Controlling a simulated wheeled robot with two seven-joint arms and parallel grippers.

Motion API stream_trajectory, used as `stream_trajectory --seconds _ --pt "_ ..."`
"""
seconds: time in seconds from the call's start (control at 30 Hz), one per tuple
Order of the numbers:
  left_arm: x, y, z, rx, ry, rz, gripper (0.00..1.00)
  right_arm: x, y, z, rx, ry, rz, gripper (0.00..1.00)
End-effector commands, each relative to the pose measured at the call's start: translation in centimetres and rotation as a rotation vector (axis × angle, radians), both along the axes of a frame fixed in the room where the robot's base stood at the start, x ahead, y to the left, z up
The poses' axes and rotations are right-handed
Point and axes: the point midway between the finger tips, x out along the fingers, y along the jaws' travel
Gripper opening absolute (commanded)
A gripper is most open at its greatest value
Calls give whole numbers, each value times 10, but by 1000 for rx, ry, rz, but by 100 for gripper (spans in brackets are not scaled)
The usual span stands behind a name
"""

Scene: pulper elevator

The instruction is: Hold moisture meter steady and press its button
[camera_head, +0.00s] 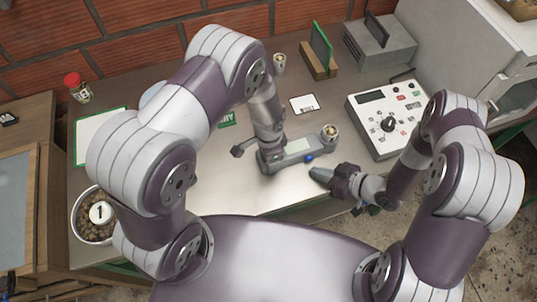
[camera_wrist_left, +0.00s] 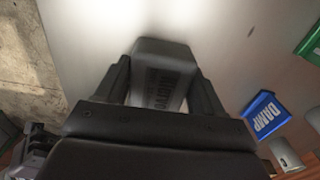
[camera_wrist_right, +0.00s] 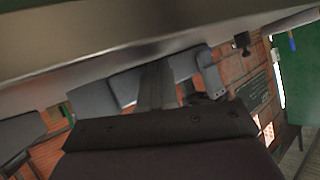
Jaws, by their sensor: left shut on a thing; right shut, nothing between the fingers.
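The moisture meter (camera_head: 298,149) is a grey handheld device on the metal table, with a pale screen, a blue button (camera_head: 309,157) on its near side and a round cup of beans (camera_head: 330,132) at its right end. My left gripper (camera_head: 268,160) is shut on the meter's left end; the left wrist view shows the grey body (camera_wrist_left: 160,75) between both fingers (camera_wrist_left: 158,88). My right gripper (camera_head: 318,174) is shut and empty, just below and right of the blue button, with a small gap between them. In the right wrist view the closed fingers (camera_wrist_right: 155,85) point toward grey shapes I cannot clearly identify.
A white control panel with a black knob (camera_head: 389,124) stands to the right. Behind are a green board in a wooden stand (camera_head: 319,62), a white card (camera_head: 304,103) and a grey box (camera_head: 379,46). A bowl of beans (camera_head: 90,232) sits at the left. The table front is mostly clear.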

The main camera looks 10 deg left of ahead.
Motion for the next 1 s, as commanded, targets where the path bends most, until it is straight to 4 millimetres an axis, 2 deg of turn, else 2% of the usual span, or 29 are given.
stream_trajectory --seconds 1.0 --pt "0 0 0 0 0 0 23 9 5 0 0 0 0 0"
